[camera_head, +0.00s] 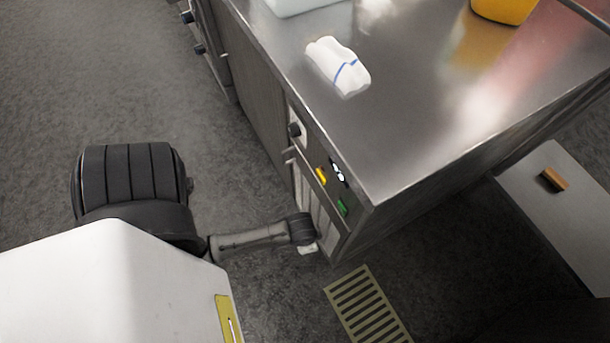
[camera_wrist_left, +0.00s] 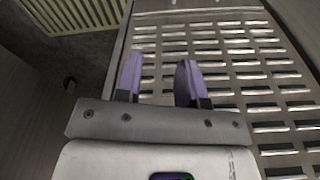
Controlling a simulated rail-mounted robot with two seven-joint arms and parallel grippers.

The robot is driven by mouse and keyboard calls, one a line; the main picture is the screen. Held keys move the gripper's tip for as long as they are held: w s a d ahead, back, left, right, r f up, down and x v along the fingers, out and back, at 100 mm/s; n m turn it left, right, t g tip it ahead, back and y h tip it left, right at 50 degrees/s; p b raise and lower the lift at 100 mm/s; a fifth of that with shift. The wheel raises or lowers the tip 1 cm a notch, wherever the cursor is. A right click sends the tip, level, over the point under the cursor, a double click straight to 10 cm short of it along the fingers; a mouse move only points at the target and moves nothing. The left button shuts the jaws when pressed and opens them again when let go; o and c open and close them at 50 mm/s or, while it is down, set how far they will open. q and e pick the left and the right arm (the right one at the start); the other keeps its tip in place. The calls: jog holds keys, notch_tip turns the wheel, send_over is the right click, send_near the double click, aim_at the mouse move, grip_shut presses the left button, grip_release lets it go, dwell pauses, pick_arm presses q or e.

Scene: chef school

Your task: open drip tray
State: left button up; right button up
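I cannot clearly pick out a drip tray. The steel unit (camera_head: 375,190) has a front panel low down beside my left arm's end. In the left wrist view, a slotted metal panel (camera_wrist_left: 230,75) fills the middle and right. In the head view my left arm reaches the unit's lower front, and the gripper's fingertips are hidden there. My right gripper is not in view.
A white folded cloth (camera_head: 338,65) with a blue stripe lies on the steel top. A yellow container (camera_head: 503,10) stands at the back. A slotted floor grate (camera_head: 367,305) lies beside the unit's near corner. Open floor (camera_head: 90,80) lies to the left.

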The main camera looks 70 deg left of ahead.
pick_arm(q)
jog(key=s+a+f+m+b, duration=0.1)
jog(key=s+f+b, duration=0.1)
jog(key=f, duration=0.9)
jog(key=s+f+b, duration=0.2)
jog(key=s+f, duration=0.1)
jog(key=f, duration=0.8)
jog(key=s+a+f+m+t+b, duration=0.1)
jog(key=s+a+f+m+t, duration=0.2)
jog(key=s+f+m+t, duration=0.45)
notch_tip(320, 180, up, 6)
jog(key=a+m+t+y, duration=0.1)
jog(key=m+t+y, duration=0.1)
jog(key=m+t, duration=0.4)
jog(key=shift+a+r+b+x, duration=0.15)
jog(key=shift+b+x, duration=0.55)
jog(key=shift+x, duration=1.75)
jog(key=shift+a+r+b+x, duration=0.15)
jog(key=shift+b+x, duration=0.6)
jog(key=shift+x, duration=1.7)
jog(key=shift+d+r+b+x, duration=0.2)
jog(key=shift+b+x, duration=0.5)
jog(key=shift+x, duration=1.7)
jog(key=shift+w+a, duration=0.1)
jog(key=shift+a, duration=0.05)
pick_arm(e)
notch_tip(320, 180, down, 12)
